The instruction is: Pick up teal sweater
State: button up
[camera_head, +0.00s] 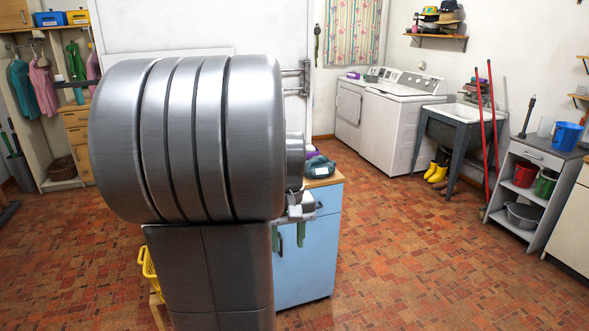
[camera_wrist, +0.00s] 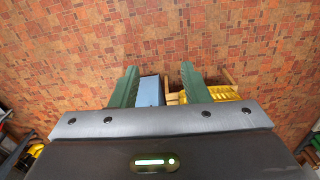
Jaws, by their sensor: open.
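A teal long-sleeved garment (camera_head: 20,90) also hangs on the rail at the far left. My gripper (camera_head: 289,237) points down with green fingers, in front of the blue cabinet and partly hidden by my arm. In the wrist view my gripper (camera_wrist: 158,72) is open with nothing between its fingers, above the floor. No teal garment shows in the wrist view, where part of the blue cabinet (camera_wrist: 151,92) appears between the fingers.
A yellow basket (camera_head: 149,268) stands left of the blue cabinet, partly behind my arm. A washing machine (camera_head: 395,118), a utility sink (camera_head: 468,115) and a grey shelf unit (camera_head: 521,205) line the back and right. The tiled floor (camera_head: 420,250) at right is clear.

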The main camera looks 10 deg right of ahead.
aim_at(320, 167)
jog(key=i+l+u, duration=0.1)
jog(key=i+l, duration=0.8)
jog(key=i, duration=0.25)
jog(key=i+l, duration=1)
jog(key=i+j+u, duration=0.05)
jog(key=i, duration=0.05)
